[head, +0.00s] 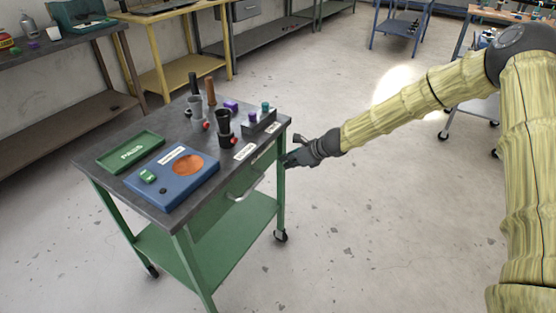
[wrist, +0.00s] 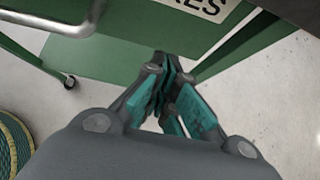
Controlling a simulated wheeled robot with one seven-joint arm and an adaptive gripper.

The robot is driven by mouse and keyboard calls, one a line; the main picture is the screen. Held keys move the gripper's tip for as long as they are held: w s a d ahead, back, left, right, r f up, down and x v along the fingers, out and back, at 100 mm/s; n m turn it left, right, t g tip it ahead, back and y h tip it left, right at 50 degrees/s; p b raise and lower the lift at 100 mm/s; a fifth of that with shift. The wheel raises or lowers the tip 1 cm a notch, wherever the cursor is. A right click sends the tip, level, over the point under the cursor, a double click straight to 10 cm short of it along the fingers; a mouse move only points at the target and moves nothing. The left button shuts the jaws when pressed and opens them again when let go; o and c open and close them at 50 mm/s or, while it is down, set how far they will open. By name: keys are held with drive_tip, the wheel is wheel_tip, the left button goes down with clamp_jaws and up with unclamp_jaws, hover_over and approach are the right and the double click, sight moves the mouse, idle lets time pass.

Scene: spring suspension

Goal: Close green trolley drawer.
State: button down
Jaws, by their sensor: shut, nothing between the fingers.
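The green trolley (head: 255,228) stands left of centre in the head view, with a dark grey top (head: 110,172). Its green drawer front (head: 215,207) sits just under the top on the side toward my arm and looks near flush; I cannot tell whether a small gap shows. A metal handle (head: 240,194) is on it; the handle also shows at upper left in the wrist view (wrist: 75,28). My gripper (head: 288,160) is shut and empty at the drawer's right end. In the wrist view its fingertips (wrist: 165,62) are at the green front below a white label (wrist: 205,6); contact is unclear.
On the trolley top are a green PASS tray (head: 131,151), a blue board (head: 195,190) with a copper disc, dark cups (head: 223,122) and a grey holder (head: 258,124). Benches stand behind. The floor (head: 370,230) right of the trolley is clear.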

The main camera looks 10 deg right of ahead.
drive_tip(key=v, duration=0.8)
drive_tip(key=s+d+f+n+g+h+p, duration=0.1)
drive_tip(key=s+f+n+g+h+p, duration=0.3)
drive_tip(key=s+f, duration=0.7)
drive_tip(key=s+d+f+n+g+h+p, duration=0.1)
drive_tip(key=s+f+n, duration=0.6)
drive_tip(key=s, duration=0.7)
drive_tip(key=s+d+f+n+h+p, duration=0.1)
drive_tip(key=s+n+p, duration=0.1)
drive_tip(key=s+n, duration=0.5)
drive_tip(key=s+d+f+n+g+h+p, duration=0.1)
drive_tip(key=s+n, duration=0.6)
drive_tip(key=s, duration=1.2)
drive_tip(key=shift+s+d+h+p, duration=0.3)
drive_tip(key=shift+s+d+p, duration=0.1)
drive_tip(key=shift+d, duration=0.3)
